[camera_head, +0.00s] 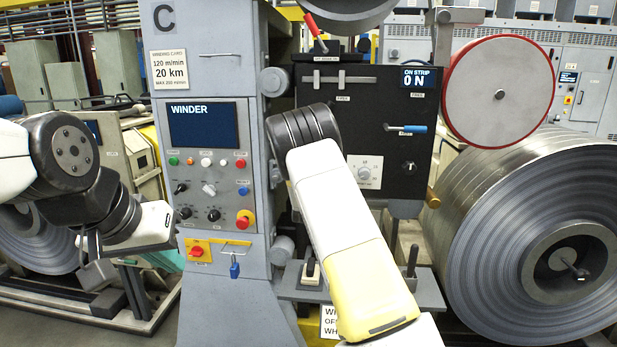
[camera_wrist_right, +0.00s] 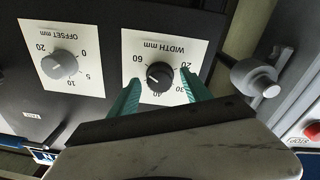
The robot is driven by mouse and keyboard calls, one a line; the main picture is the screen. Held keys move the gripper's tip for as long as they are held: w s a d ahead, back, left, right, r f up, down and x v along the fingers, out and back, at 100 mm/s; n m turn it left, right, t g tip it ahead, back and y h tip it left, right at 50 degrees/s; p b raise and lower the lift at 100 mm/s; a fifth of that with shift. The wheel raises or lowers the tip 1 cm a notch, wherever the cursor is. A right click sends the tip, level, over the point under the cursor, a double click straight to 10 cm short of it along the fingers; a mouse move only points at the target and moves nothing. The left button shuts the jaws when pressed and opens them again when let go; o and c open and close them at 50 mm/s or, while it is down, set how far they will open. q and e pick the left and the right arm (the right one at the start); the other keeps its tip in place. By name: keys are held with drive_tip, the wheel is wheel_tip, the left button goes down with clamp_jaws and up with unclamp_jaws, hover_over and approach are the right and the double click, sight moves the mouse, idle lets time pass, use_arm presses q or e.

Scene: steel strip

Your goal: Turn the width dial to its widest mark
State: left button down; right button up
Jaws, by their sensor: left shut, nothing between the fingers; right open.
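The width dial (camera_wrist_right: 160,76) is a black round knob on a white WIDTH mm plate (camera_wrist_right: 158,42), seen upside down in the right wrist view. Its scale shows 20, 30, 40 and 60. A small pale mark shows on the knob's left side; its exact reading is unclear. My right gripper (camera_wrist_right: 162,86) is open, its two teal fingers on either side of the dial with gaps to the knob. In the head view my right arm hides this dial and gripper. My left gripper (camera_head: 168,260) is shut and empty, low in front of the winder console, partly hidden by its wrist.
The grey offset dial (camera_wrist_right: 60,65) sits beside the width plate, and shows on the black panel (camera_head: 400,110) in the head view. A grey round post (camera_wrist_right: 255,78) stands near the fingers. The winder console (camera_head: 215,75) and a big steel coil (camera_head: 530,230) flank the panel.

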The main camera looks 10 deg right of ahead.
drive_tip(key=v, duration=0.7)
drive_tip(key=shift+s, duration=0.4)
drive_tip(key=shift+a, duration=0.15)
drive_tip(key=s+a+r+m+g+y, duration=0.1)
drive_tip(key=s+r+g+y, duration=0.25)
drive_tip(key=s, duration=0.55)
drive_tip(key=s+a+r+m+g+y, duration=0.1)
drive_tip(key=s+r+g+y, duration=0.3)
drive_tip(key=s, duration=0.6)
drive_tip(key=s+n+g, duration=0.2)
drive_tip(key=s+g, duration=0.2)
drive_tip(key=s, duration=2.2)
